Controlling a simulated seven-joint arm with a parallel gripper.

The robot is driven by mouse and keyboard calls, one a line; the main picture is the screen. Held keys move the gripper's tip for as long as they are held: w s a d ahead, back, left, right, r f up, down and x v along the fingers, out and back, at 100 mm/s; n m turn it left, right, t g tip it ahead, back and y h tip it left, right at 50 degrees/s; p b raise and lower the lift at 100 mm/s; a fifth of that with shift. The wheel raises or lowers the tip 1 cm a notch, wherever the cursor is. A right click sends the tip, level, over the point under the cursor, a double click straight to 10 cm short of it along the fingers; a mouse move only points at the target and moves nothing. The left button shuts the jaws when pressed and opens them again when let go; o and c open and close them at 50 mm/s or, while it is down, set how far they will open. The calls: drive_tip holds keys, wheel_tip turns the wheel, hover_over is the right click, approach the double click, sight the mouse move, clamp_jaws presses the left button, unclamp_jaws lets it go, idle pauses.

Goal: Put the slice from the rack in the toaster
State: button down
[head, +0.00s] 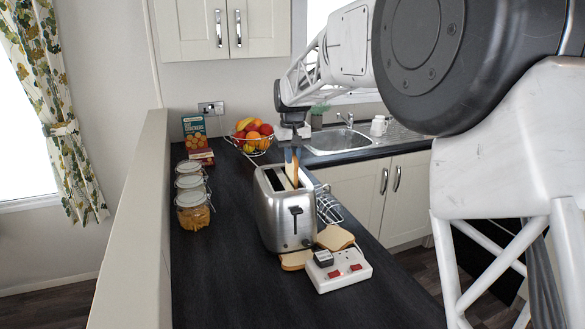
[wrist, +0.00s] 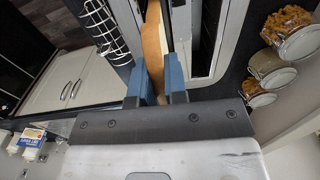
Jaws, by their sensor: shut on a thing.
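My gripper (head: 292,158) is above the toaster, pointing down, and is shut on a slice of bread (head: 296,170). In the wrist view the slice (wrist: 154,45) shows edge-on between the blue fingers (wrist: 156,84). The silver toaster (head: 285,215) stands on the dark counter. The slice is upright over the toaster's right-hand slot; I cannot tell how far its lower edge is inside. The other slot shows dark in the wrist view beside the toaster's metal top (wrist: 228,45). The wire rack (head: 328,207) stands just right of the toaster, partly hidden by it.
Bread slices (head: 335,238) lie by the toaster's base, beside a white socket block (head: 338,268). Several jars (head: 193,209) stand at the left. A fruit basket (head: 253,137) and boxes (head: 195,135) are behind. The counter's front left is clear.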

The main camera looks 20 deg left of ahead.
sight(293, 167)
drive_tip(key=shift+f, duration=1.85)
drive_tip(key=shift+f, duration=0.1)
drive_tip(key=c, duration=1.2)
unclamp_jaws()
drive_tip(key=shift+o, duration=0.2)
wheel_tip(293, 167, up, 12)
drive_tip(key=shift+r, duration=0.1)
